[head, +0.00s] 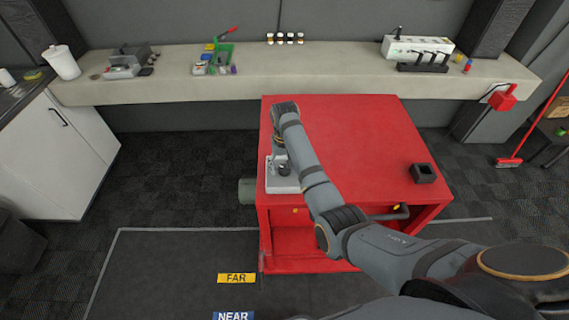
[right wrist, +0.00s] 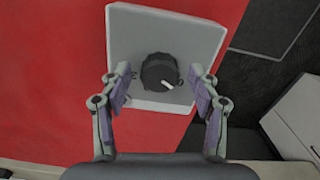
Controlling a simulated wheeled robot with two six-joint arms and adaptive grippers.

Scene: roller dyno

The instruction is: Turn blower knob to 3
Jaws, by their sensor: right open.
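The blower knob (right wrist: 156,72) is a dark round knob with a white pointer mark. It sits on a light grey square plate (right wrist: 185,35) on top of the red cabinet (head: 350,130). In the head view the plate (head: 283,184) shows at the cabinet's left edge, partly hidden by my right arm. My left gripper is not in view.
A black square holder (head: 424,173) stands on the cabinet's right side. A red broom (head: 508,162) stands at right. The cabinet top's middle is clear.

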